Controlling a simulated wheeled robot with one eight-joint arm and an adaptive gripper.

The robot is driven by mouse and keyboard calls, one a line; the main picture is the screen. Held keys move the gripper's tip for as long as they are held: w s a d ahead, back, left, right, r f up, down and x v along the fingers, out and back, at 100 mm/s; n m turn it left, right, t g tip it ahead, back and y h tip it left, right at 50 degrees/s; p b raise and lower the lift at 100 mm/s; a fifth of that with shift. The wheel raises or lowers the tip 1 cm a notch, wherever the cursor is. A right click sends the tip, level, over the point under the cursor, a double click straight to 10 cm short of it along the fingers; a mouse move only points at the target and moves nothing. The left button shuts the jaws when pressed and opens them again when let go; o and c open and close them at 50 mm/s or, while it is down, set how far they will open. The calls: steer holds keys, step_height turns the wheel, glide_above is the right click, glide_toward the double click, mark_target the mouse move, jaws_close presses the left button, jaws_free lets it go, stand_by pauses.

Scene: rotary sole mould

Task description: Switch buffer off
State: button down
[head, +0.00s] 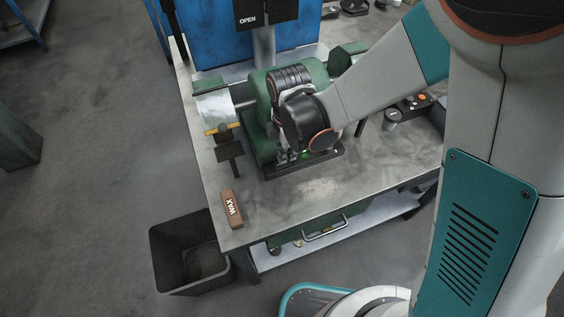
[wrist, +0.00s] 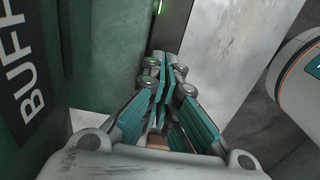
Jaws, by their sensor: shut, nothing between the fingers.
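The buffer (head: 262,105) is a green machine on the bench in the head view, with a pale wheel (head: 214,108) on its left end. My arm covers much of its front and right side. In the wrist view its green housing (wrist: 105,60) fills the left, with a dark plate reading "BUFF" (wrist: 30,90). A small green light (wrist: 158,6) glows at the top edge; a green glow also shows low on the buffer front in the head view. My gripper (wrist: 163,68) is shut and empty, close beside the housing. No switch is clearly visible.
A brown wax block (head: 231,209) lies on the grey bench (head: 300,207) near its front left corner. A dark bin (head: 190,255) stands on the floor below. A blue cabinet with an "OPEN" sign (head: 248,20) is behind. A small control box (head: 415,103) sits at right.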

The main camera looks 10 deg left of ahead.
steer(key=shift+f+b, duration=0.65)
steer(key=shift+f, duration=0.1)
stand_by(0.3)
steer(key=shift+r, duration=0.15)
steer(key=shift+r+p, duration=2.3)
steer(key=shift+r, duration=1.1)
